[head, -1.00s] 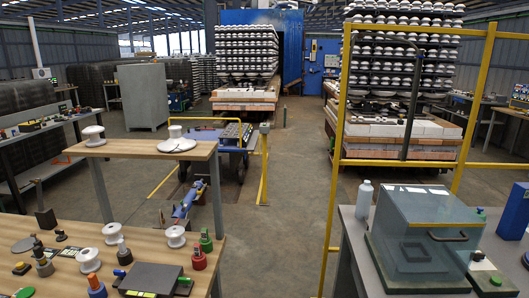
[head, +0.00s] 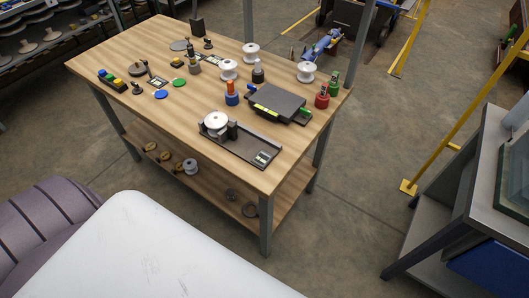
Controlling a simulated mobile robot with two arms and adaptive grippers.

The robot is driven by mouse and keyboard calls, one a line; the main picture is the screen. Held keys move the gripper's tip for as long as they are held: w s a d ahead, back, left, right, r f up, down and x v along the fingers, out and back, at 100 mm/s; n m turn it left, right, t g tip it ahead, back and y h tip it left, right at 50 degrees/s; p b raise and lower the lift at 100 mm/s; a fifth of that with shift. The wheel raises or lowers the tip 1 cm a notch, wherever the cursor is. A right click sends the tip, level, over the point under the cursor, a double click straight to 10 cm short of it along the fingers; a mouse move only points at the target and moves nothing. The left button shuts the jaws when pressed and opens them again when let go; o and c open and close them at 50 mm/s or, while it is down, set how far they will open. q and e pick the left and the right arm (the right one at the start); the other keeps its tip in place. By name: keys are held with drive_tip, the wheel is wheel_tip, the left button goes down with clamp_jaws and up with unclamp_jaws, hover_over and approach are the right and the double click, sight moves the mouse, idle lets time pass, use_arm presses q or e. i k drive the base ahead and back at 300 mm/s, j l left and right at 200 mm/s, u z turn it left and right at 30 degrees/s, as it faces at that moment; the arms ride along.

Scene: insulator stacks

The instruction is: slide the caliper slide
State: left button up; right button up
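A dark caliper-like fixture (head: 250,150) lies near the front edge of the wooden table (head: 130,60). It has a flat base, upright dark jaws and a small light display panel at its right end. A white spool-shaped insulator (head: 215,121) stands at its left end, by the jaws. The slide (head: 232,130) appears to be the dark upright block just right of the insulator; whether it touches the insulator I cannot tell. Neither of my grippers is in view.
Behind the fixture lies a dark flat box (head: 277,103). Around it stand white insulators (head: 306,71) and bottles, including a red one (head: 322,97). A lower shelf (head: 150,137) holds small parts. A grey bench (head: 470,165) stands at right, with open floor between.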

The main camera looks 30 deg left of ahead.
sight(230, 131)
drive_tip(key=u, duration=1.25)
